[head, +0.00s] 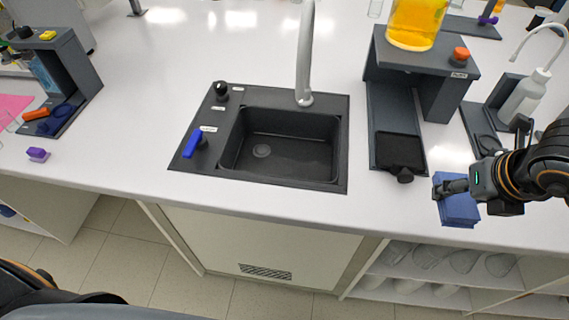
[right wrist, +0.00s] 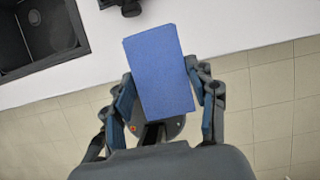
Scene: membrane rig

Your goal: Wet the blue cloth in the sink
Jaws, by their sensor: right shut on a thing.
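The blue cloth (head: 459,210) is a folded block at the right front edge of the counter. My right gripper (head: 449,187) is shut on it, and the right wrist view shows the cloth (right wrist: 160,70) between the two fingers (right wrist: 165,105). The black sink (head: 285,145) is set in the counter left of the cloth; its basin looks empty, with a drain in the floor. A grey faucet (head: 304,60) stands behind the basin. A blue lever (head: 193,143) and a black knob (head: 220,91) are on the sink's left rim. My left gripper is not in view.
A dark stand (head: 420,70) with a yellow-orange vessel (head: 414,20) and a black tray in front stands between sink and cloth. A white bottle (head: 523,98) is at the right. Another dark stand (head: 75,60) is at the left.

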